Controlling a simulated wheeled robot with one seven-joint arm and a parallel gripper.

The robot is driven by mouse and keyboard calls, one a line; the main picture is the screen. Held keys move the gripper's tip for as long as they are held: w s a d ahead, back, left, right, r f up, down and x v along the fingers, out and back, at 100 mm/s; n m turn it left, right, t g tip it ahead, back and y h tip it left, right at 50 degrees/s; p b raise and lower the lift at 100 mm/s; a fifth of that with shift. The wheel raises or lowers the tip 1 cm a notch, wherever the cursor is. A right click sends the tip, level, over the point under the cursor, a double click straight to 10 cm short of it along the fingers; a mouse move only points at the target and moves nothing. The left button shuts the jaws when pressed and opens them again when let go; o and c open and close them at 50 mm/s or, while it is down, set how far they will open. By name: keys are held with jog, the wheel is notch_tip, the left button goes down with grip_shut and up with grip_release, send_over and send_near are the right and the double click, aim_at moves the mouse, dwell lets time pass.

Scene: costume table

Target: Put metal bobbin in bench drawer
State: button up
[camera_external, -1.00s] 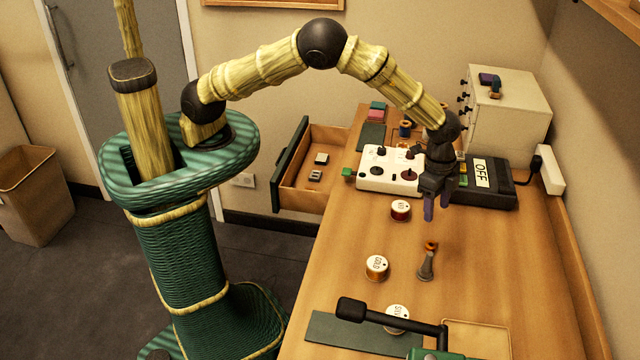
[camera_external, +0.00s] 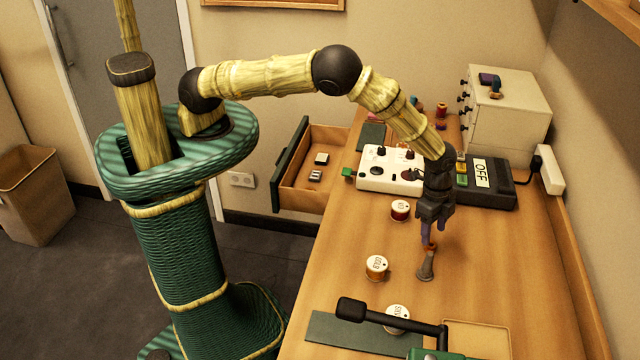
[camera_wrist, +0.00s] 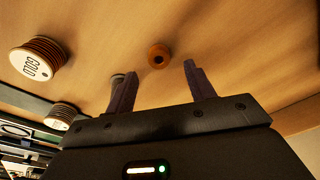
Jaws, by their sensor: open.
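A small orange piece with a dark centre hole (camera_wrist: 158,55) lies between my fingertips in the wrist view. In the external view it tops a grey flared piece (camera_external: 426,267) on the bench; I cannot tell for sure which part is the metal bobbin. My gripper (camera_external: 428,238) points down just over it, open, its fingers partly hiding the orange top. In the wrist view my gripper (camera_wrist: 159,68) has its fingers apart with nothing clamped. The bench drawer (camera_external: 290,163) stands open at the bench's left side, with small light items (camera_external: 321,158) inside.
Spools labelled GOLD (camera_external: 377,267) and SILV (camera_external: 397,317) and a red spool (camera_external: 400,209) stand left of my gripper. A white control box (camera_external: 375,177) and black OFF unit (camera_external: 490,190) are behind it. A black handle (camera_external: 352,309) lies in front. Bench right of the gripper is clear.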

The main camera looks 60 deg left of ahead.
jog(key=shift+d+f+p, duration=0.15)
jog(key=shift+f+p, duration=0.75)
jog(key=shift+f, duration=1.1)
jog(key=c, duration=1.1)
notch_tip(320, 180, up, 10)
jog(key=b, duration=0.4)
